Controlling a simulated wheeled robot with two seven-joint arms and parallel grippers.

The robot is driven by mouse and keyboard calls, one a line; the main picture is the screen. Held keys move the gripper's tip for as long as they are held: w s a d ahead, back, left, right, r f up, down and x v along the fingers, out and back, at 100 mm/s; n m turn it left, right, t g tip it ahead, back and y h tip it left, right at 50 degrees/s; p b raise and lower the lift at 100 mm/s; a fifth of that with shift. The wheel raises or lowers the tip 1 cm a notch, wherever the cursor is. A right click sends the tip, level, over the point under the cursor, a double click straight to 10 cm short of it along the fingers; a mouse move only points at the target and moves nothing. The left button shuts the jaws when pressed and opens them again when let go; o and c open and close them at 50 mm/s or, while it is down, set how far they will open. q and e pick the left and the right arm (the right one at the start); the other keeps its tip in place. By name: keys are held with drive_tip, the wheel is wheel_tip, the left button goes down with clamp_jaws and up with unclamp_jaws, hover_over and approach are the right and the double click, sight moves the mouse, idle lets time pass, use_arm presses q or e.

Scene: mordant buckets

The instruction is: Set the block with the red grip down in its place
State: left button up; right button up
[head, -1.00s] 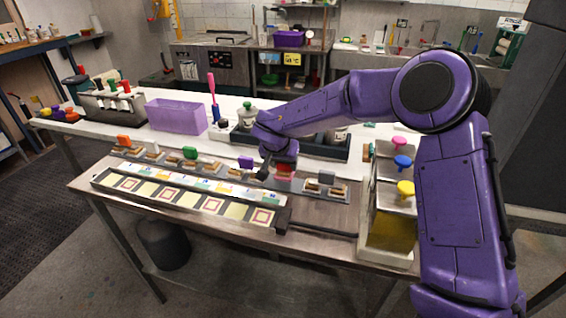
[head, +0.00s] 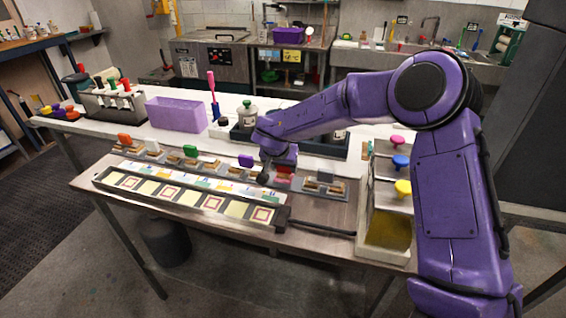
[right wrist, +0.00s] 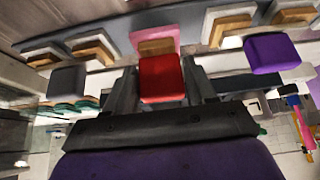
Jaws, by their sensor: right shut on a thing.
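The block with the red grip (right wrist: 161,78) is in my right gripper (right wrist: 161,92), one finger on each side of the grip. Its pink body (right wrist: 153,42) shows beyond the grip in the right wrist view. In the head view the red grip (head: 285,171) is partly covered by my right gripper (head: 275,173). The block is over the grey rack (head: 338,194), in the gap between the purple-gripped block (head: 245,160) and the grey-gripped block (head: 325,176). Whether it touches the rack is hard to tell. My left gripper is out of view.
Orange-gripped (head: 124,139) and green-gripped (head: 190,152) blocks stand farther left in the row. In front lies a long tray (head: 140,203) of patterned squares. A bin with pink, blue and yellow knobs (head: 403,187) stands right. A purple box (head: 176,115) is behind.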

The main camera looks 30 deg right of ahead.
drive_tip(key=shift+f, duration=0.15)
drive_tip(key=shift+f, duration=0.55)
drive_tip(key=o, duration=1.3)
drive_tip(key=v, duration=1)
drive_tip(key=shift+r, duration=0.3)
drive_tip(key=shift+s+a, duration=0.1)
drive_tip(key=shift+a, duration=0.05)
